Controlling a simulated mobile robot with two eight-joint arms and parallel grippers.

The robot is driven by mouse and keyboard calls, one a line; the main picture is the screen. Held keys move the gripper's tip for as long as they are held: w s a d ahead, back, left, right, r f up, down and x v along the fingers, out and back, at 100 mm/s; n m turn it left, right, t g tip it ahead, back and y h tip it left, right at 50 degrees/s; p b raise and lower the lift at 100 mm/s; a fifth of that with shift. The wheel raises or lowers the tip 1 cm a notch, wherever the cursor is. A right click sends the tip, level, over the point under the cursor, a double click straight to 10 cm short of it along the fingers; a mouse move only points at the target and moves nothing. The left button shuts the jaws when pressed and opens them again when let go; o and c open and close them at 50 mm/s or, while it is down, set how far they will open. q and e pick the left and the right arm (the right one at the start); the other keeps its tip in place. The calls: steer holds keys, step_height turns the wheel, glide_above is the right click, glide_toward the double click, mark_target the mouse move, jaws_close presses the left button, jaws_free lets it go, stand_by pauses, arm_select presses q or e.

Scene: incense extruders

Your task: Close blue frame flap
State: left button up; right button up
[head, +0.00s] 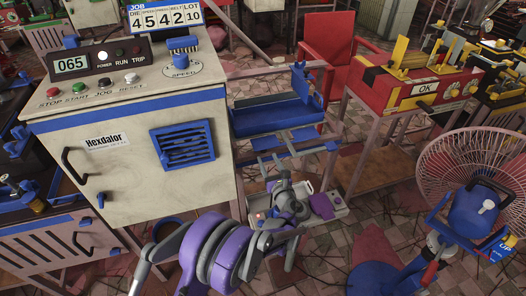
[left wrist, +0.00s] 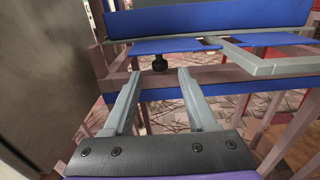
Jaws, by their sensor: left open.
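A blue trough-like part (head: 275,118) with an upright blue end piece (head: 307,85) sits on a pinkish stand right of the cabinet. In the left wrist view a long blue bar (left wrist: 205,20) crosses the top. Below it are a flat blue plate (left wrist: 165,46), a black knob (left wrist: 160,63) and a grey frame (left wrist: 275,66). I cannot tell for certain which blue part is the flap. My left gripper (head: 277,160) is below the trough; in its wrist view the fingers (left wrist: 157,98) are apart and empty, with the knob beyond them. My right gripper is not in view.
The Hexdalor cabinet (head: 150,135) stands close on the left. Stand rails (left wrist: 225,75) run across just ahead of the fingers. A red and yellow machine (head: 415,85) and a caged fan (head: 455,165) stand to the right.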

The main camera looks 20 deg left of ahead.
mark_target(265, 152)
arm_select(q)
steer(key=b+x, duration=0.1)
steer(key=x, duration=0.4)
steer(key=shift+w+a, duration=0.2)
steer(key=shift+w, duration=0.1)
jaws_close()
